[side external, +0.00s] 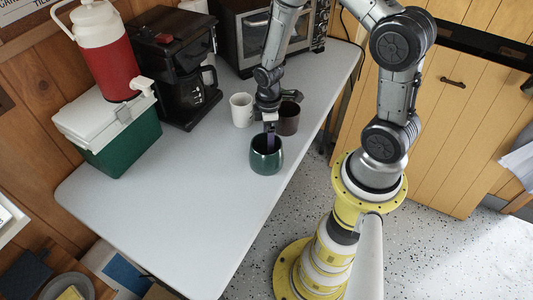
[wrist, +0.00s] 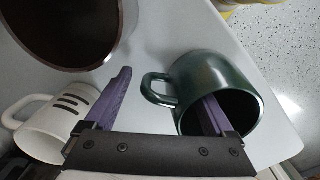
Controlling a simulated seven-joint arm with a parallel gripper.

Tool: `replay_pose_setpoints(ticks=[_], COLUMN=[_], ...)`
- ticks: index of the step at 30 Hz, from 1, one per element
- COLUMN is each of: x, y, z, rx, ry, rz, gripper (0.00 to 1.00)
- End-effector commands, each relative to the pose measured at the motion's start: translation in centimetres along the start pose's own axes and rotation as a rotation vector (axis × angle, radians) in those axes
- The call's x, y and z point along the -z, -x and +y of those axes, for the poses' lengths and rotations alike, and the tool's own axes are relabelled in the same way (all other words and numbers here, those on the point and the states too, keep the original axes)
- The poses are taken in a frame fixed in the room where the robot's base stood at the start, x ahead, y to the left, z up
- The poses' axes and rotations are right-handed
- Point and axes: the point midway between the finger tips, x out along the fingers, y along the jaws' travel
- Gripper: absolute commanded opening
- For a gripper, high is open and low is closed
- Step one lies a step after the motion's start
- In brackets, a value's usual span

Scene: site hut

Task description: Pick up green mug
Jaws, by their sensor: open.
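The green mug (side external: 266,160) stands upright on the table in the side external view. In the wrist view the green mug (wrist: 190,78) is at the right, with its handle toward the left. My gripper (side external: 270,138) is above and at the mug's back rim. In the wrist view my gripper (wrist: 165,98) is open, its two purple fingers spread apart. The right finger overlaps the mug's mouth and appears to reach into it. The left finger is outside the mug, beyond the handle. The mug's wall and handle lie between the fingers.
A white mug (side external: 241,110) and a dark brown mug (side external: 288,119) stand close behind the green mug. A coffee maker (side external: 178,75), a green cooler (side external: 125,145) and a toaster oven (side external: 300,35) are farther back and left. The table's front (side external: 185,225) is clear.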

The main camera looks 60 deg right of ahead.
Motion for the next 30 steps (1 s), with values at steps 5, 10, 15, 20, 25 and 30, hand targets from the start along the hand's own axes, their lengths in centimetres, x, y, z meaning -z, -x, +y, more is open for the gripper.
replay_pose_setpoints(ticks=[5,10,15,20,25,30], x=[-0.02,0.00,0.00,0.00,0.01,0.03], y=[-1.00,-0.98,-0.96,-0.94,-0.93,-0.90], z=[-0.04,-0.03,-0.02,-0.02,-0.01,0.02], rx=[0.000,0.000,0.000,0.000,0.000,-0.001], ry=[0.000,0.000,-0.001,-0.001,-0.001,-0.001], rz=[0.000,0.000,0.000,0.000,0.001,0.001], gripper=[0.88,0.88,0.60,0.31,0.00,0.00])
